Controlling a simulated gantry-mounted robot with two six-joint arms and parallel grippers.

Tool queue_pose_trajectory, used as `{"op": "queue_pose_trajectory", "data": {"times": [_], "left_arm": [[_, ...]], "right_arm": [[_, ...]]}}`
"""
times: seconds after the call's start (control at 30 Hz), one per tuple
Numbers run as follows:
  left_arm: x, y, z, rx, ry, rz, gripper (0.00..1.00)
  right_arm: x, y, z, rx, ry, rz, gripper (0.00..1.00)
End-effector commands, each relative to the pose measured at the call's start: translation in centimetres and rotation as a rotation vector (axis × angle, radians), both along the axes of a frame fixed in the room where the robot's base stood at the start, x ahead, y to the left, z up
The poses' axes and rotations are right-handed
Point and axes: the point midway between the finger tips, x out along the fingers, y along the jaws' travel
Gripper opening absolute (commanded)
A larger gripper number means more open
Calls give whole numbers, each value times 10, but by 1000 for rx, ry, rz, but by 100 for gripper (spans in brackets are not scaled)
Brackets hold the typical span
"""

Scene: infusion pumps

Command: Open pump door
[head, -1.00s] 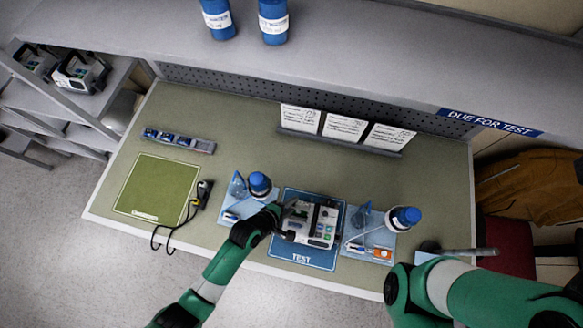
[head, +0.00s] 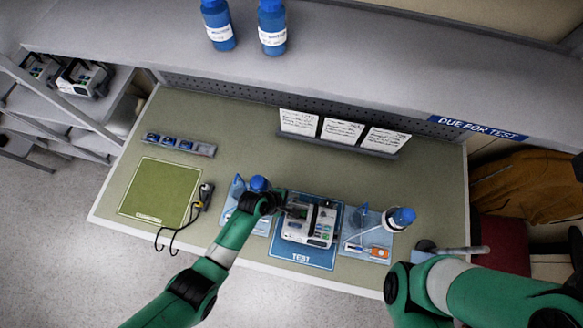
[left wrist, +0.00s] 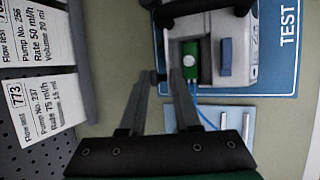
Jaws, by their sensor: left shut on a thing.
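The infusion pump (head: 322,228), a white and grey box with a dark carrying handle, sits on the blue TEST mat (head: 300,258). In the left wrist view the pump (left wrist: 215,25) is at top right.
Blue trays with blue-capped bottles flank the pump, the left bottle (head: 258,184) close to my left wrist and the right bottle (head: 402,217) farther off. A green mat (head: 160,190) and a black cabled device (head: 204,193) lie left. Cards (head: 342,131) stand behind; the bench between is clear.

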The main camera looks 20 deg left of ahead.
Motion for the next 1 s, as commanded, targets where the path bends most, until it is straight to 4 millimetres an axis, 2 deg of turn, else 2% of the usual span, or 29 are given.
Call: {"op": "queue_pose_trajectory", "data": {"times": [0.03, 0.23, 0.6, 1.0], "left_arm": [[3, 1, 4, 1, 32, 1, 0], [13, 2, 2, -7, 147, 2, 0], [21, 2, -3, -17, 283, 0, 0], [20, 2, 1, -19, 315, 0, 0]], "right_arm": [[0, 0, 7, 0, 0, 0, 0], [0, 0, 10, 0, 0, 0, 0], [0, 0, -8, 0, 0, 0, 0], [0, 0, -10, 0, 0, 0, 0]]}}
